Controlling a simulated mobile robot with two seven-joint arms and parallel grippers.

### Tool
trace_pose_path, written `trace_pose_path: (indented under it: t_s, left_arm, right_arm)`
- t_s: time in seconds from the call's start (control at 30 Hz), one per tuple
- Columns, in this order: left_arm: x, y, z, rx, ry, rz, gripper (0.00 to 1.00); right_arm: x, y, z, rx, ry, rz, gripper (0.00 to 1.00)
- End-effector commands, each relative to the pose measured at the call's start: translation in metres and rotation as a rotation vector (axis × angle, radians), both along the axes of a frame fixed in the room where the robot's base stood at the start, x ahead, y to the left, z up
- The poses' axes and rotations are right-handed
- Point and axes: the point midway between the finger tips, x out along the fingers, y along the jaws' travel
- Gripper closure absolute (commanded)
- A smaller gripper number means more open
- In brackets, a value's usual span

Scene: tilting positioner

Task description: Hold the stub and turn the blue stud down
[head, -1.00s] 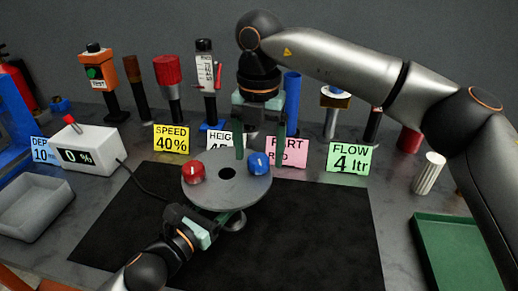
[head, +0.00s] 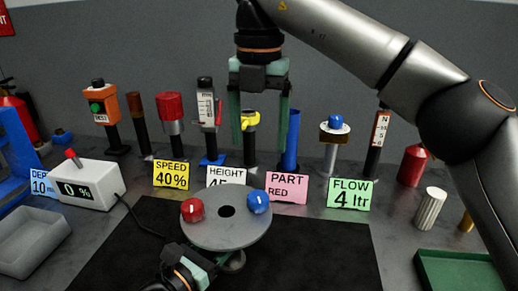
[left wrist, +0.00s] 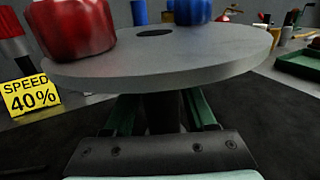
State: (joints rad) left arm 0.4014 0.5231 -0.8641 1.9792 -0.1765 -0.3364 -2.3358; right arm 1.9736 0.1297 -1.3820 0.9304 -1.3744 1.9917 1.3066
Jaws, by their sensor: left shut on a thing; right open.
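A grey round plate (head: 225,236) with a dark centre hole carries a red stud (head: 193,209) at its left and a blue stud (head: 259,201) at its right, both with white marks. My left gripper (head: 220,262) is below the plate's near edge. In the left wrist view its green fingers are shut on the dark stub (left wrist: 163,112) under the plate, and the red stud (left wrist: 75,28) and blue stud (left wrist: 192,10) stand on top. My right gripper (head: 259,145) is open and empty, fingers pointing down, above and apart from the blue stud.
Cards reading SPEED 40% (head: 171,174), PART RED (head: 287,188) and FLOW 4 ltr (head: 349,194) stand behind the plate. A white box reading 0 % (head: 87,186) and a grey bin (head: 30,240) are at left. A green tray (head: 455,270) is at right.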

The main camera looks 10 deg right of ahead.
Motion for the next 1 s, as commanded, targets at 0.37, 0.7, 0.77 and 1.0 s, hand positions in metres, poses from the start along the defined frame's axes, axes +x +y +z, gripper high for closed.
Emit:
trace_pose_path:
  t_s: [0.37,0.7,0.77,1.0]
  left_arm:
    - [-0.0005,0.0002,-0.0033,0.002,0.009,0.001,1.0]
    - [-0.0002,-0.0002,0.0007,-0.002,-0.001,-0.001,0.09]
    - [-0.0002,-0.0002,0.0006,-0.001,0.0,-0.001,0.09]
    - [-0.0015,0.0019,-0.0039,0.004,0.007,0.002,0.09]
  right_arm:
    - [0.0,0.0001,0.002,0.001,0.0,0.0,0.18]
    - [0.0001,0.0,0.0019,0.001,0.0,0.0,0.18]
    - [0.0001,0.0,0.0019,0.001,0.0,0.0,0.18]
    - [0.0001,0.0,0.0016,0.001,0.0,-0.001,0.18]
